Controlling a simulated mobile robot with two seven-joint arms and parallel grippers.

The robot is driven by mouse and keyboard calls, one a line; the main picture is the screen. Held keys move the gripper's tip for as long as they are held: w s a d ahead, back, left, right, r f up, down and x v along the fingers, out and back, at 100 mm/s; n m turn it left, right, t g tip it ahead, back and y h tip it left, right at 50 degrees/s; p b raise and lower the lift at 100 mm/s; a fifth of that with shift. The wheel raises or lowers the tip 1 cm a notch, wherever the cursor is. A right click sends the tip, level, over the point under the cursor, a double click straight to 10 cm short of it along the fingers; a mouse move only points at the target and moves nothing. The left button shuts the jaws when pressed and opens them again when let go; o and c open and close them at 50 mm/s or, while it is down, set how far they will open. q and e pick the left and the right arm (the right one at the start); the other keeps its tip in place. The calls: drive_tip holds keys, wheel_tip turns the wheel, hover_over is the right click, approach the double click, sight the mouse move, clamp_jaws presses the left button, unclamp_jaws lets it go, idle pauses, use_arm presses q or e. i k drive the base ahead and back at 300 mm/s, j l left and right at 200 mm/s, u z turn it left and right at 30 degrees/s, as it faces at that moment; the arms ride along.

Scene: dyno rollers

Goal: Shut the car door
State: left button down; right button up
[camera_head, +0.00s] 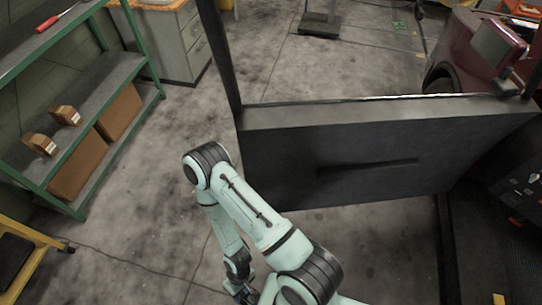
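The car door (290,150) stands open across the middle and right of the head view, its dark inner panel facing me. A long recess (368,164) runs across the panel, and a dark window frame post rises at its left end. The door meets the maroon car body (465,50) at the right. My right arm reaches up from the bottom edge, bends in front of the door's lower left side and comes back down. My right gripper (243,292) is small and dark at the bottom edge, apart from the door; its fingers are unclear. My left gripper is out of view.
A green shelf unit (85,75) with cardboard boxes stands at the left. A grey cabinet (180,42) is behind it. The concrete floor between shelf and door is clear. The dark car interior (505,215) is at the right.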

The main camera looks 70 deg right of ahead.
sight(297, 156)
drive_tip(key=i+z, duration=0.15)
drive_tip(key=z, duration=0.3)
drive_tip(key=i+z, duration=0.1)
drive_tip(key=z, duration=0.3)
drive_tip(key=i+z, duration=0.15)
drive_tip(key=z, duration=0.3)
drive_tip(key=i+j+z, duration=0.1)
drive_tip(key=z, duration=0.35)
